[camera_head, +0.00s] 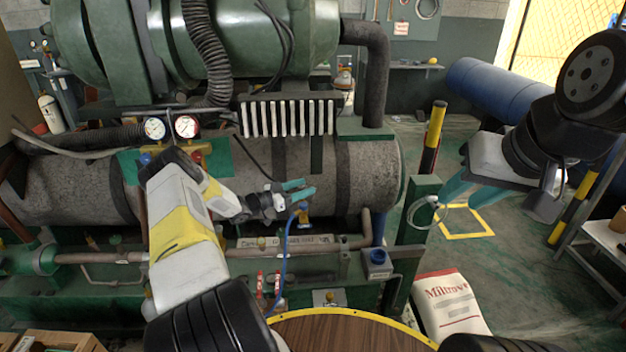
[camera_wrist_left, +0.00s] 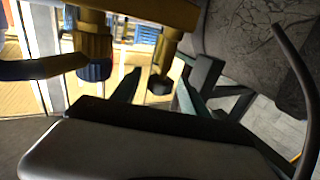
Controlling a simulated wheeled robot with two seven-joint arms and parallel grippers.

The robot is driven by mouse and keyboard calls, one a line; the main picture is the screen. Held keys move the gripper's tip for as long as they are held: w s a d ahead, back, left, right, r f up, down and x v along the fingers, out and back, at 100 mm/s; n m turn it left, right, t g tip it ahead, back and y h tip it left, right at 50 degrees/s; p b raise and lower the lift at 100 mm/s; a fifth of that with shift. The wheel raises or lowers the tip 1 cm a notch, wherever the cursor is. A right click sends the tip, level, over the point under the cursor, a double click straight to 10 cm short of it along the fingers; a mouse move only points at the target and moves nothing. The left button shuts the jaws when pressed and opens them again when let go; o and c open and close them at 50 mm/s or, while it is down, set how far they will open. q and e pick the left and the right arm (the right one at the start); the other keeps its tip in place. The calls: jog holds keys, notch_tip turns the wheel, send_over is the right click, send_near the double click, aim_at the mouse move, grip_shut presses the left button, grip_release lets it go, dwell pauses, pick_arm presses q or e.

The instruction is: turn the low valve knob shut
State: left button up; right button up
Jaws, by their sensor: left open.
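Two round gauges (camera_head: 171,127) stand on the machine in the head view. A blue knob (camera_head: 146,159) under the left gauge and a red knob (camera_head: 197,157) under the right one show partly behind my left arm. My left gripper (camera_head: 305,190) is open, right of these knobs, close to a blue hose (camera_head: 285,250). In the left wrist view, a dark knob (camera_wrist_left: 160,86) on a brass stem shows between its fingers. A blue ribbed knob (camera_wrist_left: 97,68) is left of it. I cannot tell contact. My right gripper (camera_head: 450,185) is far right, its opening unclear.
A green post (camera_head: 417,225) with a white cable loop stands between the grippers. A round wooden table (camera_head: 345,335) with a yellow rim is in front. A white sack (camera_head: 452,305) stands beside it. The floor at right is partly open.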

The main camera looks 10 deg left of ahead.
pick_arm(q)
grip_shut()
jog(key=shift+m+g+h, duration=0.8)
jog(key=shift+g, duration=0.1)
jog(key=shift+m+g+h, duration=0.5)
jog(key=shift+m+g, duration=0.2)
jog(key=shift+g, duration=0.1)
grip_release()
